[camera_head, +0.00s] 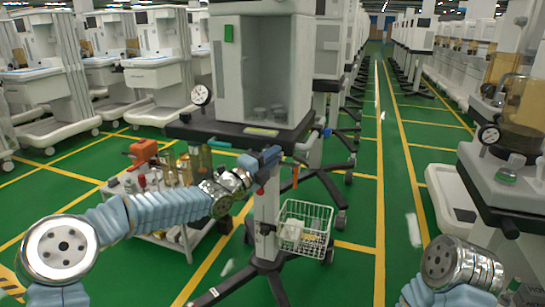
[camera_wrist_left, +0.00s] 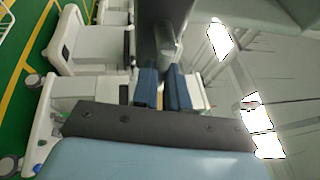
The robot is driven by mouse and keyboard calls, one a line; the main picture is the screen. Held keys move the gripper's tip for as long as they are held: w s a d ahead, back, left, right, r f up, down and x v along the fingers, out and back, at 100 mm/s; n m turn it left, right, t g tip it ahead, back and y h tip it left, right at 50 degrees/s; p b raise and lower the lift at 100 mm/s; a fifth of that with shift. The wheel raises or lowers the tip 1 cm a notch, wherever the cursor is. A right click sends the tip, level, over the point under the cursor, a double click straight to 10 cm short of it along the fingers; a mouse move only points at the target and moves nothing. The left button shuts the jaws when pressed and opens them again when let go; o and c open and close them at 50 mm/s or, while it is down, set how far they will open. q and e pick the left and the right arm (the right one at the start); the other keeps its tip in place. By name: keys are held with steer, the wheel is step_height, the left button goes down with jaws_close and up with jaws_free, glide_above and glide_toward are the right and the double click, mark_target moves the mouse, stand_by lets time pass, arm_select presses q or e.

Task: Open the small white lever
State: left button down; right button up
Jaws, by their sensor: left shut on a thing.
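My left gripper (camera_head: 268,158) is at the front edge of the near cart (camera_head: 255,133), just under its dark worktop. In the left wrist view its two blue fingers (camera_wrist_left: 163,90) stand close together, with a narrow gap. They are shut on a small pale piece (camera_wrist_left: 168,50), which seems to be the small white lever; the fingers hide much of it. In the head view the gripper covers the lever. My right arm shows at the lower right, but its gripper is out of view.
A low trolley (camera_head: 160,190) with bottles and an orange item stands left of the cart's post. A white wire basket (camera_head: 304,228) hangs right of the post. Another cart (camera_head: 505,180) stands at the right. The green aisle between is mostly clear.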

mark_target(265, 144)
arm_select(q)
steer(key=shift+f, duration=0.1)
arm_select(e)
steer(key=shift+f, duration=0.15)
arm_select(q)
steer(key=shift+w+a+r+n+t+y+b, duration=0.1)
steer(key=shift+a+r+n+t+y+b, duration=0.35)
steer(key=shift+n+t+y+b, duration=1.85)
steer(key=shift+w+a+r+n+t+y+b, duration=0.15)
steer(key=shift+r+n+y+b, duration=0.4)
steer(key=shift+n+b, duration=3.6)
steer(key=shift+w+a+r+n+t+y+b, duration=0.1)
steer(key=shift+a+r+n+t+y+b, duration=0.4)
steer(key=shift+n+t+y+b, duration=2.6)
arm_select(e)
step_height(265, 144, down, 16)
steer(key=d+p, duration=0.1)
steer(key=p, duration=0.1)
steer(key=shift+w+d+p, duration=0.25)
steer(key=shift+w+p, duration=0.1)
steer(key=shift+w, duration=0.05)
arm_select(q)
steer(key=n+g+h, duration=0.3)
steer(key=shift+r+n+g, duration=0.1)
steer(key=shift+n+g, duration=0.15)
steer(key=shift+g, duration=0.1)
steer(key=c, duration=1.1)
jaws_free()
steer(key=shift+c, duration=0.2)
